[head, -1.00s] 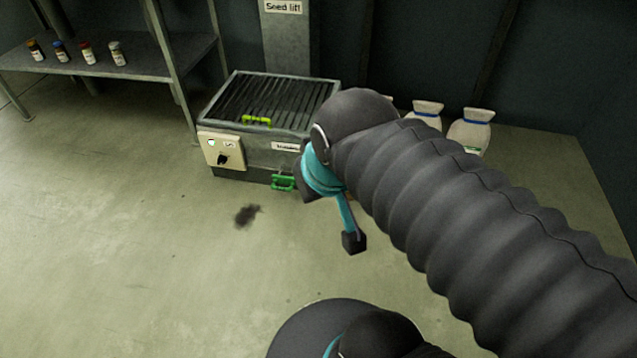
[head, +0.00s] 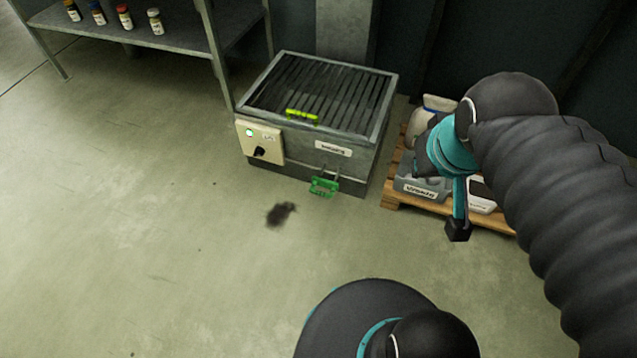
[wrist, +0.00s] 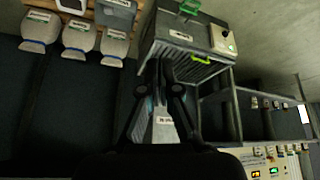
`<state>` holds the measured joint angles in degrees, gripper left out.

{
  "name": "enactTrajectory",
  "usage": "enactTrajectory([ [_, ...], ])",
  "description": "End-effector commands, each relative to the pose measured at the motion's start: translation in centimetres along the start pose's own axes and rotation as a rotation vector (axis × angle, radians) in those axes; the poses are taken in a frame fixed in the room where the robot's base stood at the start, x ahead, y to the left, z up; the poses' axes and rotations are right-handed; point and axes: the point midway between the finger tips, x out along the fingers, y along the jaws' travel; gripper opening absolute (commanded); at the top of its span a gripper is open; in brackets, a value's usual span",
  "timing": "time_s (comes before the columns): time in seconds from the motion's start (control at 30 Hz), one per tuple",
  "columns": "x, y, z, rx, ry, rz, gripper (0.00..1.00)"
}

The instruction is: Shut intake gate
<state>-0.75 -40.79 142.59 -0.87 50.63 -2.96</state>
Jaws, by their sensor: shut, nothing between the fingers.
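A grey metal intake box (head: 318,110) with a slatted top stands on the floor in the middle of the head view. A yellow-green handle (head: 302,116) sits at the front of the slats. A green handle (head: 323,187) sticks out low on the front. I cannot tell which part is the gate, or its position. In the wrist view the box (wrist: 182,60), the green handle (wrist: 190,8) and the yellow-green handle (wrist: 200,59) appear upside down. My gripper (wrist: 166,84) is shut and empty, overlapping the box's picture. In the head view my arm mostly hides it, right of the box.
A control panel (head: 260,144) with a green light and black knob is on the box's left front. A pallet (head: 394,190) with bins and sacks stands to the right. A shelf (head: 190,38) with several bottles is at the back left.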

Motion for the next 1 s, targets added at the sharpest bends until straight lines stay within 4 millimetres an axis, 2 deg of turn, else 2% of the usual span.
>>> enactTrajectory([
  [0.27,6.9,-0.9,-3.8,-0.47,-0.076,0.015,0.0],
  [0.47,13.4,-2.7,-6.3,-0.885,-0.13,0.001,0.0],
  [0.6,18.5,-4.6,-7.5,-1.181,-0.161,-0.023,0.0],
  [0.8,26.3,-8.0,-8.0,-1.61,-0.194,-0.081,0.0],
  [1.0,34.5,-12.1,-6.8,-2.043,-0.204,-0.167,0.0],
])
